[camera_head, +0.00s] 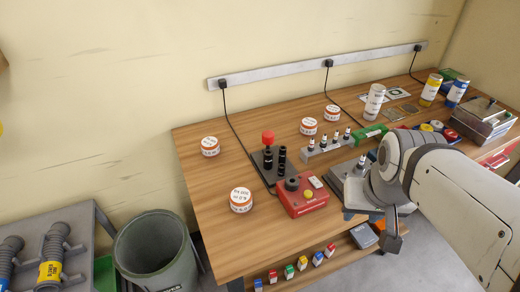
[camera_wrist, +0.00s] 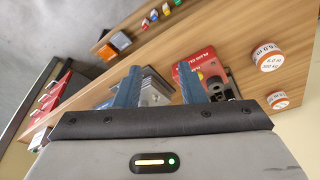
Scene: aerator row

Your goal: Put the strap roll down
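My gripper (camera_head: 372,222) is over the front edge of the wooden bench (camera_head: 215,240). In the wrist view, the two blue fingers of my gripper (camera_wrist: 158,84) stand well apart. No held thing shows between them; a grey metal block (camera_wrist: 157,92) seen there appears to lie on the bench beyond. Several round white tubs with orange bands stand on the bench, one at front left (camera_head: 241,201), one at back left (camera_head: 210,147), and one in the wrist view (camera_wrist: 268,57).
A grey bin (camera_head: 155,250) is on the floor. The bench's left part is mostly clear.

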